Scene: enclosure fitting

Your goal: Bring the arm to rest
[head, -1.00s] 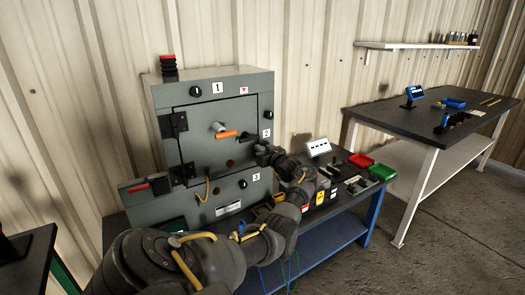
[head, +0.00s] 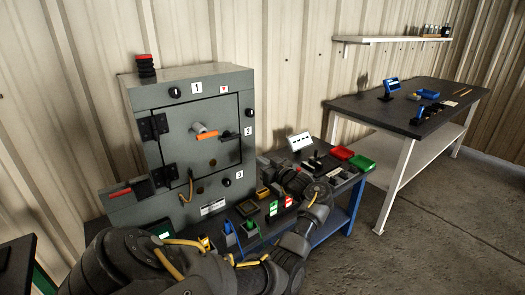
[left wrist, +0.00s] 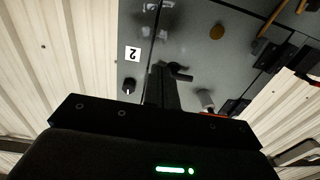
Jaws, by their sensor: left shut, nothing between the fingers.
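My left arm comes in from the lower left of the head view and bends back toward the bench. My left gripper (head: 270,166) is small there, to the right of the grey enclosure (head: 190,86), and its fingertips are hard to make out. In the left wrist view the fingers (left wrist: 163,86) are together and empty, with the enclosure's front behind them, seen upside down. The enclosure door (head: 185,155) looks closed. Its handle with an orange grip (head: 206,137) points to the right. No right gripper shows.
The blue-framed bench (head: 338,217) carries small coloured parts, a white sign (head: 300,141), a red bin (head: 342,153) and a green bin (head: 361,163). A second dark-topped table (head: 400,107) stands at the right under a wall shelf (head: 385,39). Floor at the right is clear.

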